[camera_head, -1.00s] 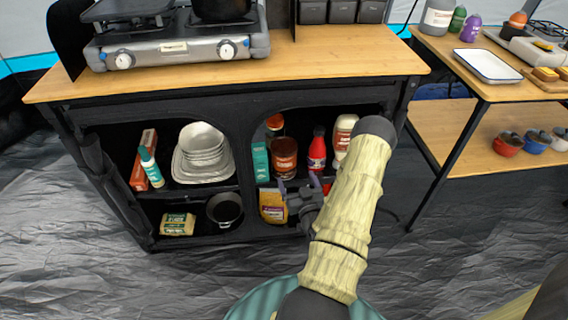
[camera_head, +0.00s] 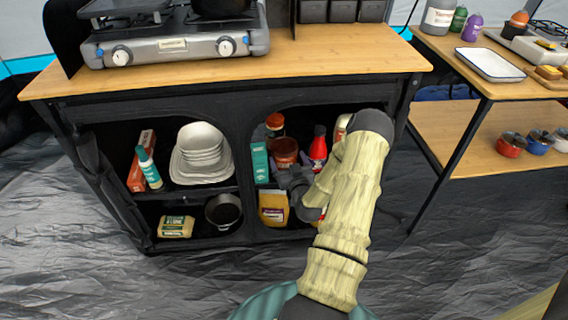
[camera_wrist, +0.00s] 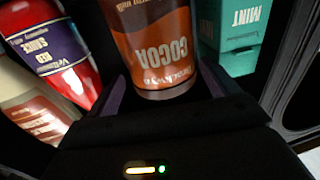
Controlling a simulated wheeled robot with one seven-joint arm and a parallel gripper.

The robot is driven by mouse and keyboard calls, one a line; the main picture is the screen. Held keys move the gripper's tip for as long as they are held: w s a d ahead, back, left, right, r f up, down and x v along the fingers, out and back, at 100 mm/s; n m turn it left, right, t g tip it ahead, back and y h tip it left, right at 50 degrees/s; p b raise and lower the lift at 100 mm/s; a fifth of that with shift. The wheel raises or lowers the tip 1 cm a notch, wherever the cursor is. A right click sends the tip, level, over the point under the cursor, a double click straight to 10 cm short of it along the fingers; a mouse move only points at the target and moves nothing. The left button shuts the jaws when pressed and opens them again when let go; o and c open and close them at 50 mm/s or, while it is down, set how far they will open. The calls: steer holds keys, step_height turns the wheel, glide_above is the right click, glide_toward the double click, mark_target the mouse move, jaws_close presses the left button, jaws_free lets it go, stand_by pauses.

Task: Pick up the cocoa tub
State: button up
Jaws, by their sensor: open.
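The cocoa tub (camera_head: 285,151) is a brown cylinder on the upper shelf of the cabinet's right compartment. In the head view my gripper (camera_head: 290,178) reaches into the compartment and hides the tub's lower part.
A red sauce bottle (camera_wrist: 50,50) stands close on one side of the tub, with a pale bottle (camera_wrist: 30,105) beyond it. A teal mint box (camera_wrist: 232,38) stands on the other side. The cabinet frame (camera_head: 245,150) bounds the opening.

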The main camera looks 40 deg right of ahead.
mark_target(285, 148)
steer(key=b+x, duration=0.2)
steer(key=x, duration=0.2)
steer(key=shift+w, duration=0.4)
steer(key=shift+c, duration=0.2)
steer(key=c, duration=1.2)
steer(key=shift+r+p, duration=0.45)
steer(key=shift+r, duration=0.1)
steer(key=r+p, duration=0.1)
steer(key=r, duration=0.1)
steer(key=shift+s+a+r+p, duration=0.15)
steer(key=shift+s+r+p, duration=0.15)
steer(key=shift+s+p, duration=0.1)
steer(key=p+v, duration=0.3)
steer(key=v, duration=1.4)
steer(key=shift+s+f, duration=0.1)
